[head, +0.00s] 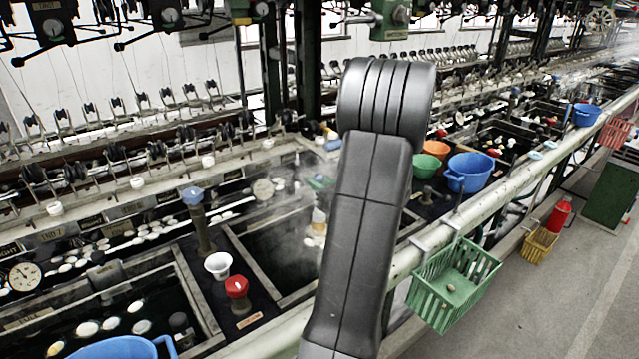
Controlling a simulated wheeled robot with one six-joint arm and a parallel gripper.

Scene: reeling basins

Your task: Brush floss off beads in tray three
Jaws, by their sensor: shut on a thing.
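My dark grey arm crosses the middle of the head view and hides what lies behind it. My gripper does not show. Just left of the arm, a small pale and tan upright thing (318,222) stands over a dark water basin (240,240); I cannot tell if it is a brush. Light steam hangs over this basin. A nearer basin (190,290) at lower left holds several white, bead-like pieces (87,329) in dark water. I cannot tell which basin is tray three, and no floss is clear.
A red-topped knob (237,287), white cup (217,265) and blue-topped post (197,220) stand between the basins. A green basket (452,285) hangs on the front rail. Blue (470,172) and green (426,165) bowls stand right of my arm. The floor at right is mostly clear.

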